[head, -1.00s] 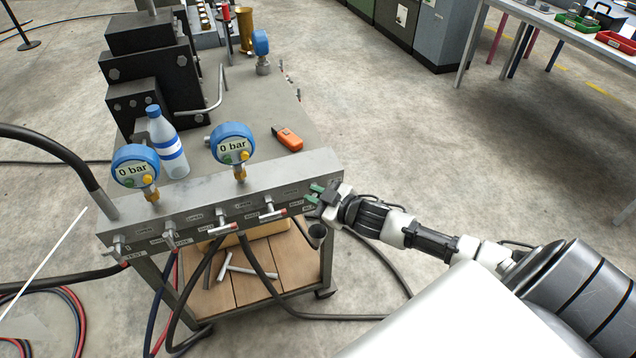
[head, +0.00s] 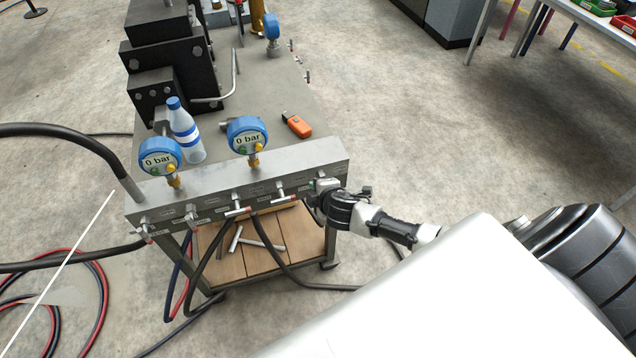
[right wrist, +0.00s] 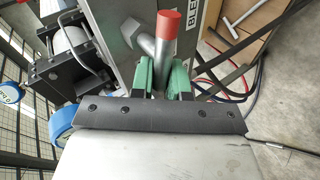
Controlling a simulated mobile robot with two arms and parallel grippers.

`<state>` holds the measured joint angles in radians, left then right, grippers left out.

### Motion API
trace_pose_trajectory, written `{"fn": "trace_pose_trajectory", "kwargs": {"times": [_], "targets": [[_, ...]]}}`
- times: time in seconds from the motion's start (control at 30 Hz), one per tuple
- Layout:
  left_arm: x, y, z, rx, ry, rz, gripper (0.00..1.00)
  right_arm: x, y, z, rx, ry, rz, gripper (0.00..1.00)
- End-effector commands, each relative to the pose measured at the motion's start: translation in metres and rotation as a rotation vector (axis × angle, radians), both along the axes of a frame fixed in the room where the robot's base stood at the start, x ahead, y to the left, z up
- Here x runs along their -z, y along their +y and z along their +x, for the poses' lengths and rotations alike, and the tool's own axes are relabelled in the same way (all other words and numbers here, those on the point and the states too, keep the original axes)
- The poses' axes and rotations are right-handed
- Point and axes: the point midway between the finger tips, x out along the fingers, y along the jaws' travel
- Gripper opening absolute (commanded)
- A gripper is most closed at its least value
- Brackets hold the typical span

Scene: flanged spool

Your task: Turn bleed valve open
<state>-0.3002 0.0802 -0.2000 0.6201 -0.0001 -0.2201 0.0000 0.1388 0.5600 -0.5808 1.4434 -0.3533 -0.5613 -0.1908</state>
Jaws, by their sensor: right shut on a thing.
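The bleed valve's T-handle (right wrist: 168,28), a grey bar with a red tip, shows in the right wrist view beside a label (right wrist: 204,14) of which "BLE" is readable. My right gripper (right wrist: 161,75) has its green fingers on both sides of the handle and is shut on it. In the head view my right gripper (head: 314,190) is at the right end of the grey manifold block (head: 290,158) and hides most of this valve. My left gripper is not in view.
Other T-handles (head: 237,211) line the manifold front to the left. Two blue gauges reading 0 bar, the left one (head: 160,156) and the right one (head: 247,135), stand on top. A bottle (head: 185,130) and an orange device (head: 297,125) sit behind. Hoses hang below.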

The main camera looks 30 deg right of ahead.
Motion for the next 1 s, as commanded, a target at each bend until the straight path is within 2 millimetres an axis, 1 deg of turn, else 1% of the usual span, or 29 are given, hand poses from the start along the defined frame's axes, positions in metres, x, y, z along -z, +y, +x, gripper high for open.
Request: {"fn": "trace_pose_trajectory", "kwargs": {"times": [0.03, 0.2, 0.4, 0.97, 1.0], "targets": [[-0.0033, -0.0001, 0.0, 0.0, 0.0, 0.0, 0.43, -0.0001, 0.0014, -0.0002, 0.0, 0.009, -0.03, 0.0], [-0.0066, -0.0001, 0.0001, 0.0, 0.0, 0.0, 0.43, 0.0032, 0.0013, -0.0002, -0.001, 0.031, -0.12, 0.0], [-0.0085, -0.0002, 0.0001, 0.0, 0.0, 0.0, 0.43, 0.0055, 0.001, -0.0001, -0.001, 0.044, -0.182, 0.0], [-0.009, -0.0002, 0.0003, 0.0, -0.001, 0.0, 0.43, 0.0068, 0.0005, -0.0004, 0.0, 0.051, -0.207, 0.0], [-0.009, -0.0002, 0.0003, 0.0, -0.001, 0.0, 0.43, 0.0068, 0.0005, -0.0004, 0.0, 0.051, -0.206, 0.22]]}}
